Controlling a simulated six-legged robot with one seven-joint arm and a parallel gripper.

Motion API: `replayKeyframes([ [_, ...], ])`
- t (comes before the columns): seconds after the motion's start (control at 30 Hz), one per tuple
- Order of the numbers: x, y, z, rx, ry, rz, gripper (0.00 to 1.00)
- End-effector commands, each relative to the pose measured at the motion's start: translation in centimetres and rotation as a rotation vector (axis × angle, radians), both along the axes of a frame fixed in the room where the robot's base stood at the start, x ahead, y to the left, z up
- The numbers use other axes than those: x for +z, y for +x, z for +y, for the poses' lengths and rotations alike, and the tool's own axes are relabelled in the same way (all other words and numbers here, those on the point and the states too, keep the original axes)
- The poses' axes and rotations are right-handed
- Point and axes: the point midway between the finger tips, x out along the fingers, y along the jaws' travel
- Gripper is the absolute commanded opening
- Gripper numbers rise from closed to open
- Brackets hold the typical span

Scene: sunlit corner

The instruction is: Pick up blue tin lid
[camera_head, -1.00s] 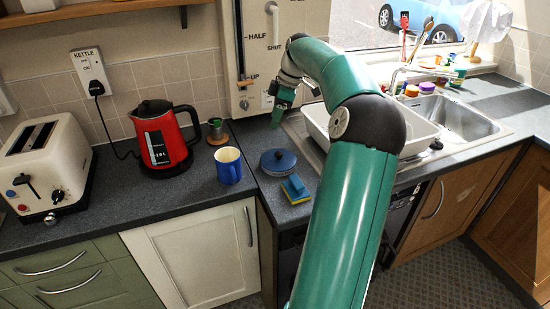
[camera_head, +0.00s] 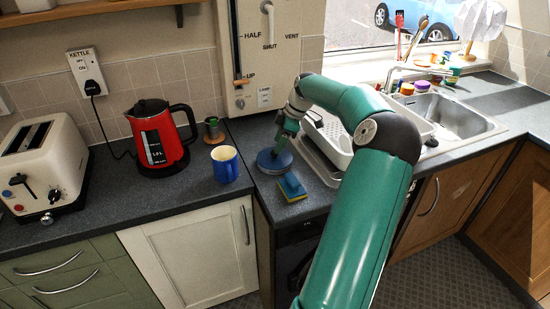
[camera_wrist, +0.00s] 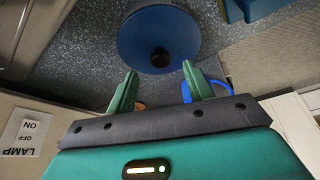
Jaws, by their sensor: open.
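The blue tin lid (camera_head: 272,164) lies on the dark worktop, left of the dish drainer. In the wrist view the lid (camera_wrist: 140,38) is a blue disc with a dark round knob (camera_wrist: 160,58) facing me. My gripper (camera_head: 280,147) is over the lid in the head view, hiding part of it. In the wrist view my gripper (camera_wrist: 158,82) has its two green fingers spread apart, with the knob just beyond their tips and roughly between them. Nothing shows between the fingers.
A blue and yellow sponge (camera_head: 291,187) sits just in front of the lid. A blue mug (camera_head: 226,165) stands to its left, with the red kettle (camera_head: 162,138) and toaster (camera_head: 45,165) farther left. The white dish drainer (camera_head: 330,140) is close on the right, beside the sink (camera_head: 455,116).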

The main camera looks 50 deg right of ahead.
Motion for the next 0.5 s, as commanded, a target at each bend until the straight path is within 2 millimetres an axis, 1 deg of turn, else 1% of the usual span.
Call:
replayKeyframes([
  [0.03, -1.0, -0.1, 0.3, 0.0, 0.004, 0.0, 0.52],
  [0.1, -1.9, 0.3, 0.5, 0.001, 0.002, 0.0, 0.52],
  [0.2, -2.8, 0.6, 0.8, 0.0, 0.002, 0.001, 0.52],
  [0.47, -3.0, 0.7, 0.8, -0.001, 0.001, -0.001, 0.52],
  [0.5, -3.0, 0.7, 0.8, -0.001, 0.0, 0.0, 0.44],
])
